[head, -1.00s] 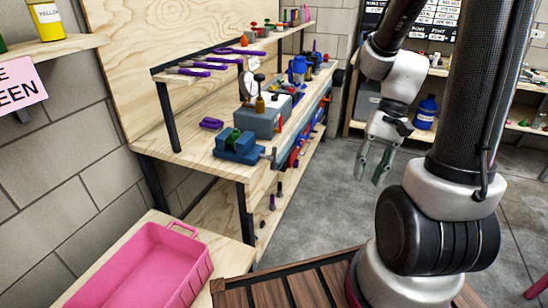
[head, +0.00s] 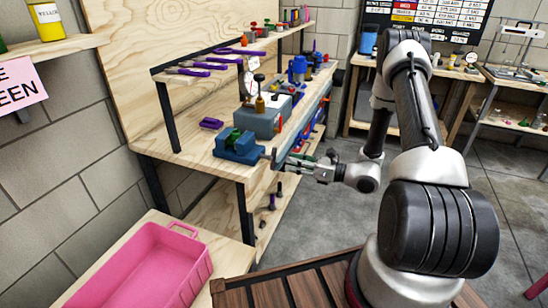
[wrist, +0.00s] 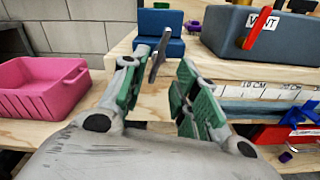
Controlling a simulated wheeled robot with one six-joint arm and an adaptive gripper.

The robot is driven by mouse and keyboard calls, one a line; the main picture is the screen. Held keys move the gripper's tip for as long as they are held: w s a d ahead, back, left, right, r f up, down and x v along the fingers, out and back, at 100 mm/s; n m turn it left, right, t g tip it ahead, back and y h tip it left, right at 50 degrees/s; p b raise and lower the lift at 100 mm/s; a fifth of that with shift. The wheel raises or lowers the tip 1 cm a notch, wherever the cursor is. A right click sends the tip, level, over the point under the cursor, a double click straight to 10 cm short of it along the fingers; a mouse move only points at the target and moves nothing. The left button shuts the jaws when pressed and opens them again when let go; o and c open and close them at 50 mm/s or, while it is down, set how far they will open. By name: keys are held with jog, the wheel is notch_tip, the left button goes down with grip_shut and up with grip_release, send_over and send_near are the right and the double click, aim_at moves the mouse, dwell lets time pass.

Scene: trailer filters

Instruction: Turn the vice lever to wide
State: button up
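The blue vice (head: 238,148) sits at the near end of the wooden workbench, with a green piece in its jaws. Its grey lever (wrist: 158,56) sticks out from its front, tilted, in the wrist view. My gripper (head: 287,163) is just off the bench edge beside the vice's lever end. In the wrist view my gripper (wrist: 164,62) is open, and the lever appears between its two green-padded fingers. I cannot tell whether either finger touches it. No "wide" marking can be made out.
A grey-blue box (wrist: 262,35) with a red lever and a "VENT" label stands right of the vice. A pink bin (head: 140,268) is at the lower left. A purple piece (head: 211,123) lies behind the vice. The floor right of the bench is clear.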

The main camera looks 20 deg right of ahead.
aim_at(274, 160)
jog(key=x, duration=0.7)
jog(key=shift+w+a+r, duration=0.3)
grip_shut()
